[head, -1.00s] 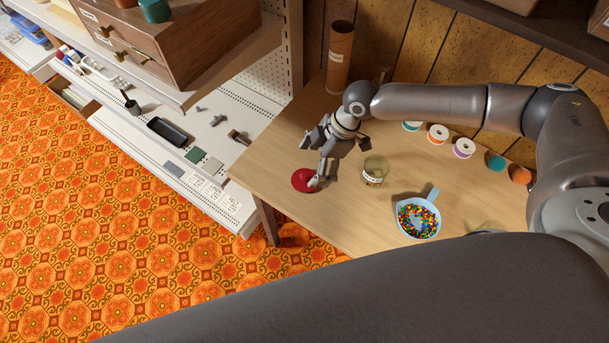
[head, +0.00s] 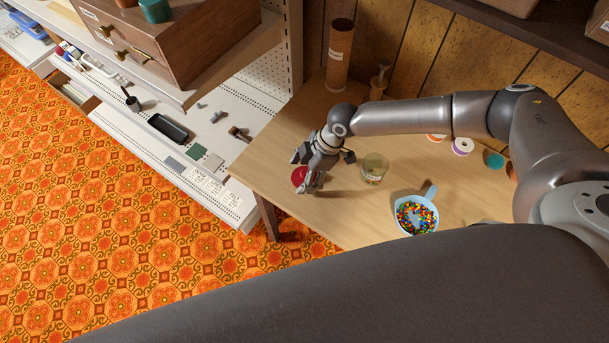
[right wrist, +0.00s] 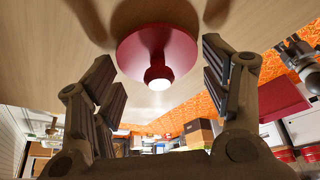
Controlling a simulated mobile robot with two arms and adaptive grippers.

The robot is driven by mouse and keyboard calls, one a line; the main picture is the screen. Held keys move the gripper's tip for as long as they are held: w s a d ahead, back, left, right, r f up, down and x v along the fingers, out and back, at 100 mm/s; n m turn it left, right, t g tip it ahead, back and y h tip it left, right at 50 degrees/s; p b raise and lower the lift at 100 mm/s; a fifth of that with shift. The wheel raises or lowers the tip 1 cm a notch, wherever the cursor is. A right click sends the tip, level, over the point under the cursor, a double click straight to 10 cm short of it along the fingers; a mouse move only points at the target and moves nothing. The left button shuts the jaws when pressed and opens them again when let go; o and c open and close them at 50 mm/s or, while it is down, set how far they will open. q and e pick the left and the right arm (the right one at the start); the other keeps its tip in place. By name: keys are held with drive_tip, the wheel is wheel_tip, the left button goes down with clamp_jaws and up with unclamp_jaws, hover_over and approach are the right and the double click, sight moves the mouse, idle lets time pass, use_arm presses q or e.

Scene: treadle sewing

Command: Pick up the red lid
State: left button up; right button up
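The red lid (head: 299,176) lies on the wooden table near its left edge, partly covered by my right gripper (head: 307,180). In the right wrist view the red lid (right wrist: 157,45) is a round disc with a knob whose tip looks pale. The knob points towards the wrist camera, between the two fingers of my right gripper (right wrist: 162,78). These fingers are apart, with visible gaps on both sides of the knob. A glass jar (head: 374,168) stands on the table just right of the gripper.
A light blue scoop (head: 404,226) of colourful beads sits right of the jar on the table (head: 345,215). Thread spools (head: 462,146) and a tall brown tube (head: 339,55) stand towards the back. A white shelf unit (head: 228,125) is at the left. The table front is clear.

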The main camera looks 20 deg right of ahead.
drive_tip(key=shift+c, duration=1)
use_arm(q)
drive_tip(key=shift+w, duration=0.1)
drive_tip(key=shift+w, duration=0.15)
drive_tip(key=shift+a, duration=0.1)
use_arm(e)
drive_tip(key=shift+r, duration=0.1)
